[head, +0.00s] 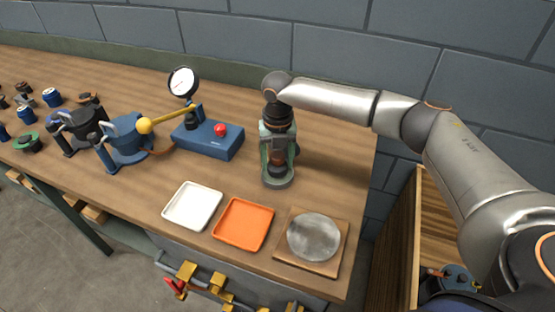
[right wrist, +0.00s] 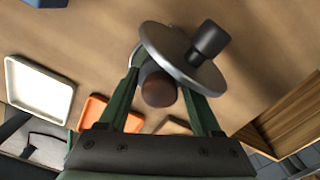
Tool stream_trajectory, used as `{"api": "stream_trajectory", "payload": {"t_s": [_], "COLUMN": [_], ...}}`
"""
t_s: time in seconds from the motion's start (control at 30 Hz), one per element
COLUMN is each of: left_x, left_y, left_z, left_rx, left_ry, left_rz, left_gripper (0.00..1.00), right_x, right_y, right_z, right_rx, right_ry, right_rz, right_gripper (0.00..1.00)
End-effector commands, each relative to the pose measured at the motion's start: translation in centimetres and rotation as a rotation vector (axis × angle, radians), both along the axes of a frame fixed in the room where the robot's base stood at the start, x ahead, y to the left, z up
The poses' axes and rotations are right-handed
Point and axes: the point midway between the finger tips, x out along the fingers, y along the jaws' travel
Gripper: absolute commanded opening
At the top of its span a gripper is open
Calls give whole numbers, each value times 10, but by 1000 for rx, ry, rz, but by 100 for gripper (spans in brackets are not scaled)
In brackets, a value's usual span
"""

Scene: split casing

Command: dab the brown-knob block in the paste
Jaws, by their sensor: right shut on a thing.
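My right gripper (head: 277,176) points down over the table, behind the trays and close above the wood. In the right wrist view, its green fingers (right wrist: 160,103) are shut on the brown-knob block, whose round brown knob (right wrist: 158,88) shows between them. A grey disc with a black post shows just beyond the knob; I cannot tell whether it belongs to the block. The block's underside is hidden. A white tray (head: 192,206) and an orange tray (head: 243,224) lie nearer the front edge. I cannot tell which holds the paste. My left gripper is not in view.
A round grey plate (head: 314,237) on a wooden board (head: 285,258) lies at the front right corner. A blue dial-gauge stand (head: 208,140) with a yellow-knobbed lever stands left of my gripper. Casings and small parts crowd the left. A wooden crate (head: 399,230) stands right of the table.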

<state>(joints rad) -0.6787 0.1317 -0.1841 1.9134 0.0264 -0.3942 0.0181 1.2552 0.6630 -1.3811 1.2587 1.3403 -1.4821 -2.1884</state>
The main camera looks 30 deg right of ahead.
Motion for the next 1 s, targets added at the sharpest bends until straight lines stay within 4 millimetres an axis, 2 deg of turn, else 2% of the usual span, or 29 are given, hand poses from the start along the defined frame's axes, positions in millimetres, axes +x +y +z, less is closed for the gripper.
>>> {"api": "stream_trajectory", "payload": {"t_s": [1.0], "left_x": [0], "left_y": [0], "left_z": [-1], "left_rx": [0], "left_ry": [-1], "left_rz": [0], "left_gripper": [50], "right_x": [0], "right_y": [0], "right_z": [-7], "right_rx": [1], "right_ry": [-1], "right_rz": [0], "right_gripper": [14]}}
